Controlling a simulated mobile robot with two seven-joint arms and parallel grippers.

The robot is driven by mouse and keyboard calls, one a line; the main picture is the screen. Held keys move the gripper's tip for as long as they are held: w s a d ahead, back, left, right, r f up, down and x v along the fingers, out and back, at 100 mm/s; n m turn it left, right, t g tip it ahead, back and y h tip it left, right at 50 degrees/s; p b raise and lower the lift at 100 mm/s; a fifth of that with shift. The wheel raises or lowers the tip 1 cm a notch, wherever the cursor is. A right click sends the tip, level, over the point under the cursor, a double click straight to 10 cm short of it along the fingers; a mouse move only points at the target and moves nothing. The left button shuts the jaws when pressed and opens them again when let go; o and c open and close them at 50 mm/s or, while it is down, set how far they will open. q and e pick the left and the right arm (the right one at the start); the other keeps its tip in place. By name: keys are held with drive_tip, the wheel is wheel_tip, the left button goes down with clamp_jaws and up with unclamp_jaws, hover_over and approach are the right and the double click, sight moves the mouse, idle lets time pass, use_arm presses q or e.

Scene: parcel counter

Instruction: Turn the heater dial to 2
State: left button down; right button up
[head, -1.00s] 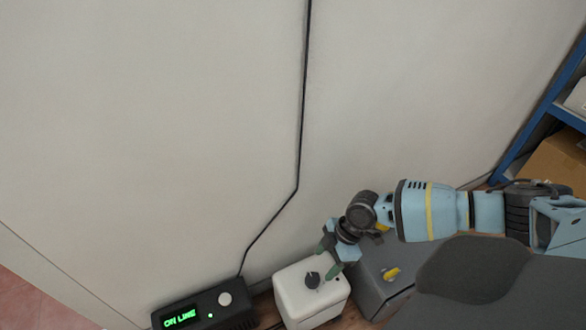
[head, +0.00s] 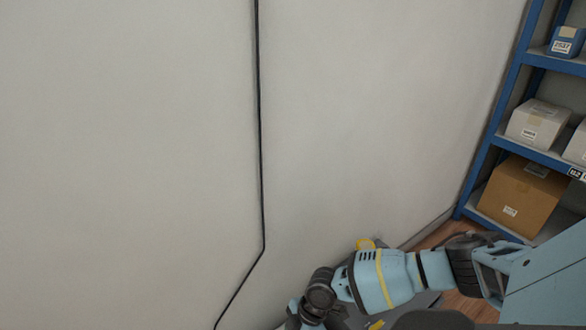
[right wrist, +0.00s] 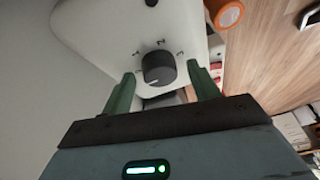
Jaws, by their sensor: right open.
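The heater's dark round dial (right wrist: 158,68) is on a white box (right wrist: 105,35) in the right wrist view. Numerals 1, 2 and 3 are printed around it, with 2 at the top middle. A small pale mark shows low on the dial's face, left of centre; I cannot tell for sure that it is the pointer. My right gripper (right wrist: 160,70) is open, with one green finger on each side of the dial and gaps visible. In the head view my right wrist reaches the bottom edge, and the dial is out of view. My left gripper is not in view.
A grey box (head: 425,301) is partly hidden behind my right arm. Blue shelving (head: 507,100) with a brown carton (head: 522,193) and white boxes stands at the right. A black cable (head: 261,150) runs down the pale wall. An orange round object (right wrist: 229,13) lies near the white box.

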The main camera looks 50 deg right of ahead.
drive_tip(key=shift+c, duration=0.4)
drive_tip(key=c, duration=0.7)
drive_tip(key=shift+c, duration=0.9)
